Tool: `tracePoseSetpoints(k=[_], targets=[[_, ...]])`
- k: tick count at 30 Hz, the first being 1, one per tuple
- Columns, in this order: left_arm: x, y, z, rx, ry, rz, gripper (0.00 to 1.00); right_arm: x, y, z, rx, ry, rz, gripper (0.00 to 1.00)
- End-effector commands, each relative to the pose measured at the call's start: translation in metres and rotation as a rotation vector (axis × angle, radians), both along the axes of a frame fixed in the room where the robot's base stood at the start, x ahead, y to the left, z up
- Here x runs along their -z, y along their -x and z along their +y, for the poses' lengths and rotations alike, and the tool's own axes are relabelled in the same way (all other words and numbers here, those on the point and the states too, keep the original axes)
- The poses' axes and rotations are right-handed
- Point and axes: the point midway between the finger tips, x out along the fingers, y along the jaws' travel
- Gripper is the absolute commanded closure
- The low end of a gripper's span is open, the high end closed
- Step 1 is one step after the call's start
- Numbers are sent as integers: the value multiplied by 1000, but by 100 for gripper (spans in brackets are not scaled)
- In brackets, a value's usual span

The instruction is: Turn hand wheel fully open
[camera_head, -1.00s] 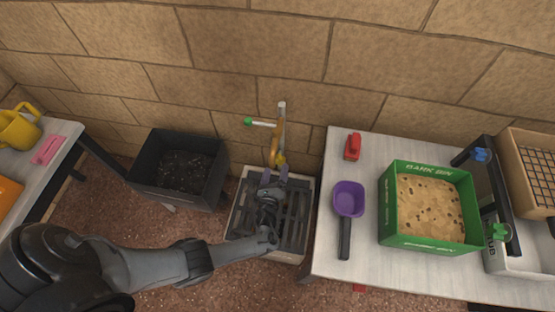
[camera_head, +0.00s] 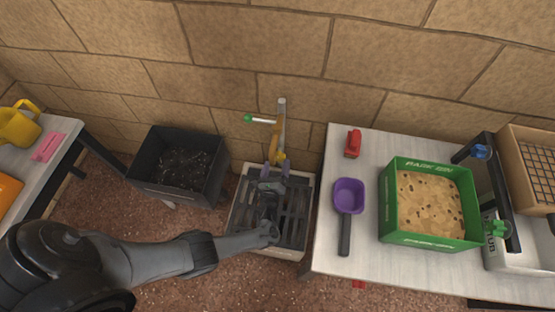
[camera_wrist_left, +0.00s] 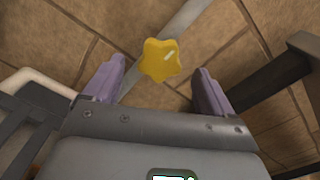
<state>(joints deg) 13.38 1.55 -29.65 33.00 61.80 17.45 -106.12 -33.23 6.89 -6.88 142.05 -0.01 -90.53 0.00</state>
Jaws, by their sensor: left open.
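The yellow hand wheel (camera_wrist_left: 160,60) is a small lobed knob. In the left wrist view it sits between the two purple fingers of my open left gripper (camera_wrist_left: 158,85), with clear space on both sides and no finger touching it. In the head view the hand wheel (camera_head: 279,156) shows at the lower part of the yellow and grey standpipe by the wall. My left gripper (camera_head: 274,172) is just below it, over the slatted drain tray. My right gripper is not in view.
The grey slatted drain (camera_head: 296,215) lies under my arm. A black bin (camera_head: 140,170) stands left. At right, a white table (camera_head: 330,262) holds a purple scoop (camera_head: 348,194), a red object (camera_head: 353,143) and a green bark bin (camera_head: 387,208). A green-tipped lever (camera_head: 249,118) juts from the pipe.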

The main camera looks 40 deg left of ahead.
Motion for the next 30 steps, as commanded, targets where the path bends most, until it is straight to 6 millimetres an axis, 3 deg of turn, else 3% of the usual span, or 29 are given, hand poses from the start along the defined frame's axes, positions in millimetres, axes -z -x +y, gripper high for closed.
tracePoseSetpoints(k=[15,26,30], targets=[[1,-22,13,-1,0,0,15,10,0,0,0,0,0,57],[0,-25,14,-1,0,0,15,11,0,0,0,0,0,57],[0,-25,14,-1,0,0,35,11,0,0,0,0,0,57]])
